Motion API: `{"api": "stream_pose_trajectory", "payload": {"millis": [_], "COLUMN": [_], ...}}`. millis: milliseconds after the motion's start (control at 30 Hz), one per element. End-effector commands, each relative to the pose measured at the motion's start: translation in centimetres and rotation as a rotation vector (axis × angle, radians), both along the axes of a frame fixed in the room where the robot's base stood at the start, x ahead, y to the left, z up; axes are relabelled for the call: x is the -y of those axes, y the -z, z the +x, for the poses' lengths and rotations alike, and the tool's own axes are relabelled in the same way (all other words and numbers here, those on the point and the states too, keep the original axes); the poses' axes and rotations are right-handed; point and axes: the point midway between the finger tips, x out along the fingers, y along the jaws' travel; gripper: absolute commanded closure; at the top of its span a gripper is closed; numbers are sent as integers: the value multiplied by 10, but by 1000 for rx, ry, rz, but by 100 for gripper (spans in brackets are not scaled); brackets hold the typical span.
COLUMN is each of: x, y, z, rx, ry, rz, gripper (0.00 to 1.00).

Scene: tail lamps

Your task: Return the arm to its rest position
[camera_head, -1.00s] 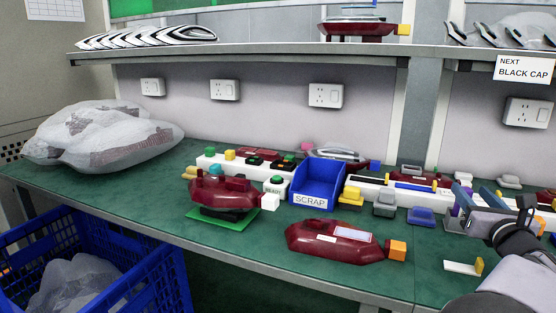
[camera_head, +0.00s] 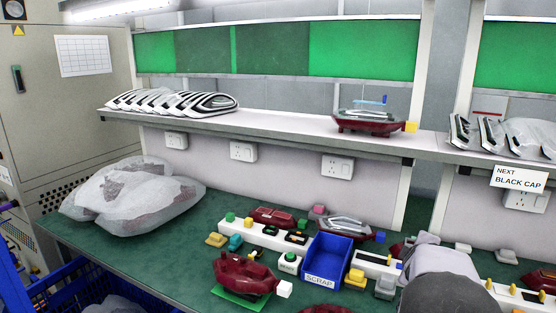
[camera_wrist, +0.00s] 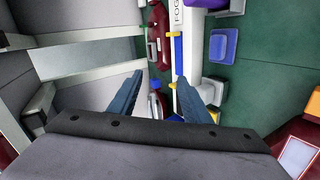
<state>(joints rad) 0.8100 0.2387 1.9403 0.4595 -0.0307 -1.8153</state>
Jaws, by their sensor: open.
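My gripper (camera_wrist: 158,95) shows in the wrist view with its two blue-grey fingers apart and nothing between them. It hangs over the bench, with a dark red lamp (camera_wrist: 158,35) and a white strip (camera_wrist: 190,35) beyond the fingertips. In the head view my grey arm fills the lower right and the gripper itself is not visible there.
A blue SCRAP bin (camera_head: 327,262) stands among lamps and coloured caps on the green bench. A dark red lamp with a white cap (camera_head: 243,275) sits left of it. A shelf (camera_head: 290,128) carries lamps above. A bagged bundle (camera_head: 135,198) lies at left.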

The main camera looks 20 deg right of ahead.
Motion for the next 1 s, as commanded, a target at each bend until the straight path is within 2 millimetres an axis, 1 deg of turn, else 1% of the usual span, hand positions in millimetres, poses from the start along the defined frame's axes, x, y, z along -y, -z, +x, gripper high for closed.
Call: {"api": "stream_pose_trajectory", "payload": {"millis": [33, 67, 133, 167, 233, 267, 300, 367, 400, 467, 500, 567, 600, 667, 700, 800, 867, 1000], "x": [-23, -37, -70, -86, -128, -147, -172, -208, -231, -263, -284, -313, -332, -358, -370, -385, -392, -405], "y": [-17, -18, -21, -22, -22, -18, -10, 3, 15, 33, 46, 65, 79, 105, 122, 149, 165, 203], "z": [12, 19, 33, 39, 50, 52, 53, 48, 41, 26, 14, -6, -21, -44, -56, -73, -80, -99], "rx": [31, 49, 90, 101, 110, 99, 74, 18, -32, -114, -171, -260, -319, -404, -444, -489, -507, -539], "ry": [5, 10, 21, 22, 10, -4, -28, -77, -117, -178, -218, -273, -301, -322, -309, -239, -191, -77], "rz": [101, 163, 307, 369, 516, 572, 635, 712, 755, 807, 837, 880, 906, 946, 965, 989, 997, 1005], "gripper": [56, 56, 56, 56, 56, 56, 56, 56, 56, 56, 56, 56, 56, 56, 56, 56, 56, 56]}}
